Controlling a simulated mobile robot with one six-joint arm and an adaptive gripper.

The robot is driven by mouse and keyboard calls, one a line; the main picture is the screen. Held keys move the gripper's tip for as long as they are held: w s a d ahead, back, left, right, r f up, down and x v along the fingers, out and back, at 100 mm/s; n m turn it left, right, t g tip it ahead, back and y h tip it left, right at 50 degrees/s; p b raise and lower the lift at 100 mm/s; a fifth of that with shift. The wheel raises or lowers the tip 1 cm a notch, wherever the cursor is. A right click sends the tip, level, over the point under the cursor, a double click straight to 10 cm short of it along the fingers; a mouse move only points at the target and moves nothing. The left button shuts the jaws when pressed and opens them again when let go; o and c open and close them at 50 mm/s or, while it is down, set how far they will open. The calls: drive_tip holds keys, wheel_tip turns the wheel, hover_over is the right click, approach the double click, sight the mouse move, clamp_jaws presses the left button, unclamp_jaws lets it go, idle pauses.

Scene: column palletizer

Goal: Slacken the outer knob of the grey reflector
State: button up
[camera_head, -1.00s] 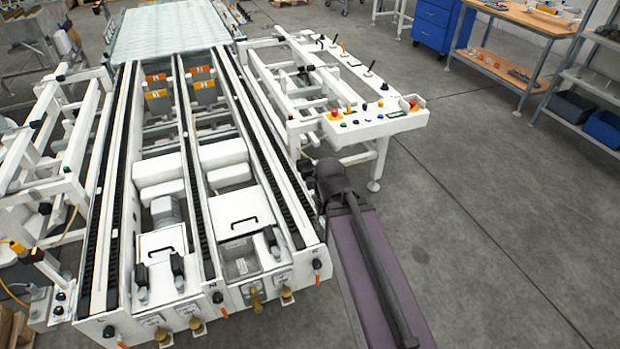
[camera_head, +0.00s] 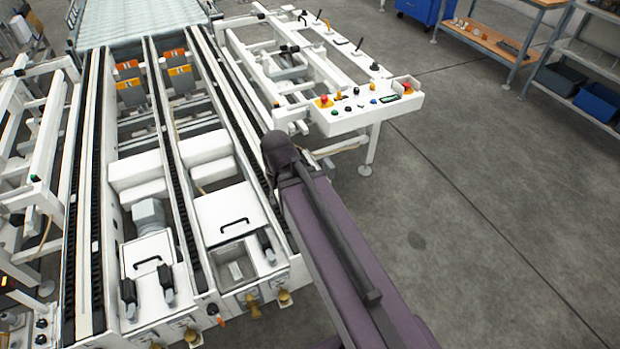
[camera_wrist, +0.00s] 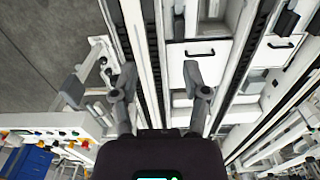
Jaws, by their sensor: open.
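My gripper (camera_wrist: 157,78) shows in the wrist view with its two grey fingers spread apart and nothing between them. It hangs over the white conveyor frame (camera_wrist: 158,18). Left of the fingers, a grey flat piece (camera_wrist: 72,89) sits beside the frame, close to small round knob-like parts (camera_wrist: 105,66). I cannot tell for sure whether these are the grey reflector and its knobs. In the head view my own purple arm covers part of the conveyor's right side, and my gripper does not show. No reflector can be made out clearly there.
The conveyor (camera_head: 165,110) has long black chain rails and white covers with black handles. A control panel (camera_head: 367,112) with buttons stands to its right and also shows in the wrist view (camera_wrist: 42,122). Open grey floor (camera_head: 480,230) lies on the right, before a workbench and shelf.

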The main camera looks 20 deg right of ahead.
drive_tip(key=shift+w, duration=0.1)
idle(0.3)
drive_tip(key=w+d+f+m+h+b, duration=0.1)
drive_tip(key=w+d+f+m+b, duration=0.4)
drive_tip(key=w, duration=0.3)
drive_tip(key=w+d+f+m+h+b, duration=0.2)
drive_tip(key=w+d+f+m+b, duration=0.3)
drive_tip(key=w+f+m+b, duration=0.1)
drive_tip(key=w+d+f+m+h+b, duration=0.1)
drive_tip(key=w+d+f+m+b, duration=0.5)
drive_tip(key=w+b, duration=0.3)
drive_tip(key=shift+w+f+h, duration=0.3)
drive_tip(key=shift+w+f, duration=0.4)
drive_tip(key=shift+w, duration=0.6)
drive_tip(key=shift+d, duration=0.1)
drive_tip(key=b+x, duration=1.2)
drive_tip(key=x, duration=0.1)
drive_tip(key=shift+w+f+b, duration=0.15)
drive_tip(key=shift+f+b, duration=0.15)
drive_tip(key=shift+f, duration=0.05)
